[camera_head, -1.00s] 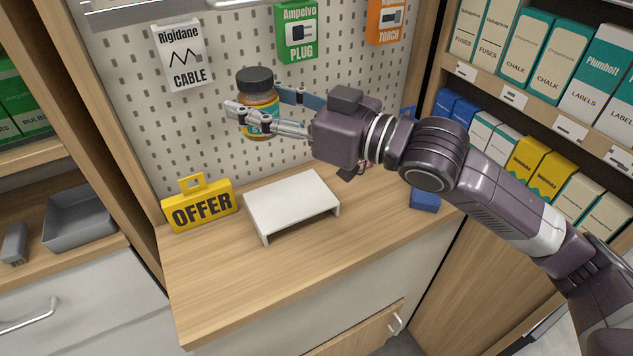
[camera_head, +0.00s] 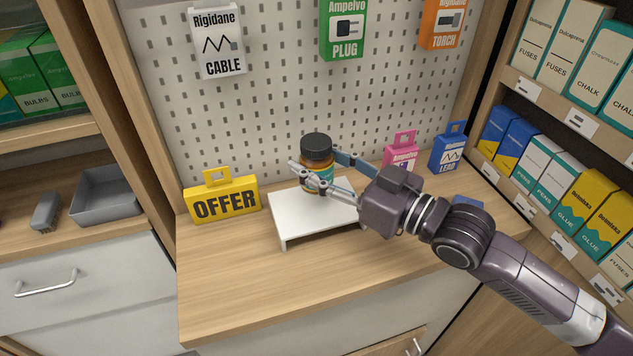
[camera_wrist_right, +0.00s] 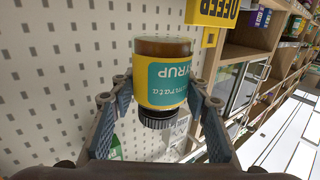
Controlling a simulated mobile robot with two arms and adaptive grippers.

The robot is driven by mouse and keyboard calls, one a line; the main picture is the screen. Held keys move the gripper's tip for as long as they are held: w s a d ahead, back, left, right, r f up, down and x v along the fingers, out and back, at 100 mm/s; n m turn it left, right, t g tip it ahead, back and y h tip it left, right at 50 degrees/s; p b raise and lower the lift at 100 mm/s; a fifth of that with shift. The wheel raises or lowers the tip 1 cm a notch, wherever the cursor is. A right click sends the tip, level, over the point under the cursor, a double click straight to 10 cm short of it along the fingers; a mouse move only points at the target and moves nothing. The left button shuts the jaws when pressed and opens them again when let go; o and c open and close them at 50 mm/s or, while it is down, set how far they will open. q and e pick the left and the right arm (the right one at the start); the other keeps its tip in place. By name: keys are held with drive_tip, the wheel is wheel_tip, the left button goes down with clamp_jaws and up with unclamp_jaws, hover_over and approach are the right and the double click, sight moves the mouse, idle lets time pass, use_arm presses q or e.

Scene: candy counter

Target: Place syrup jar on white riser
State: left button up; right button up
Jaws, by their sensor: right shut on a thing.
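The syrup jar (camera_head: 317,157) has a black lid, amber contents and a teal and yellow label. It is upright at the back of the white riser (camera_head: 312,217), within its outline; I cannot tell whether its base touches the top. My right gripper (camera_head: 319,173) is shut on the jar, one finger on each side. In the right wrist view the jar (camera_wrist_right: 165,75) appears inverted between the blue finger pads (camera_wrist_right: 158,112). The riser is a low white bench on the wooden counter; my gripper hides part of its right side. My left gripper is not in view.
A yellow OFFER sign (camera_head: 224,199) stands left of the riser. Pink (camera_head: 401,155) and blue (camera_head: 449,150) packages are on the right near the pegboard (camera_head: 270,90). Stocked shelves (camera_head: 560,120) flank the counter. The counter front (camera_head: 270,280) is clear.

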drive_tip(key=shift+f, duration=0.25)
wheel_tip(320, 180, down, 4)
drive_tip(key=shift+r, duration=0.2)
drive_tip(key=shift+f, duration=0.3)
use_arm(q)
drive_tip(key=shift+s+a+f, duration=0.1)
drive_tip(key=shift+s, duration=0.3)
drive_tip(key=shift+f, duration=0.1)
use_arm(e)
drive_tip(key=shift+f, duration=0.1)
drive_tip(key=o, duration=1.4)
drive_tip(key=shift+f, duration=0.15)
